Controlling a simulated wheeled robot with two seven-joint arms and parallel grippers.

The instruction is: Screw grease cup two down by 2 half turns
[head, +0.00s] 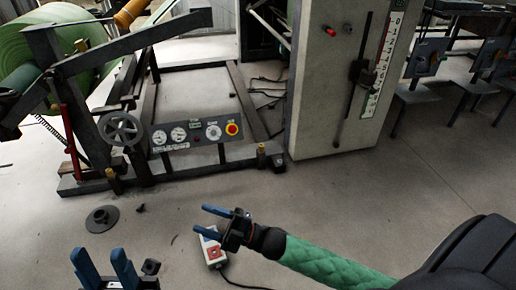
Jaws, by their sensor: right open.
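Two small brass-coloured cups that look like grease cups sit on the machine's dark base frame. One grease cup (112,174) is at the front left of the frame. The other grease cup (261,149) is at its right end. I cannot read a number on either one. My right gripper (202,219) is open and empty, its blue fingers pointing left, below and apart from both cups. My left gripper (100,258) is at the bottom left with its blue fingers apart and nothing seen between them.
A control panel (200,134) and a handwheel (121,129) are on the frame. A grey cabinet (335,90) stands to the right. A dark flanged disc (101,219) and a pendant box (213,254) with a cable lie on the floor.

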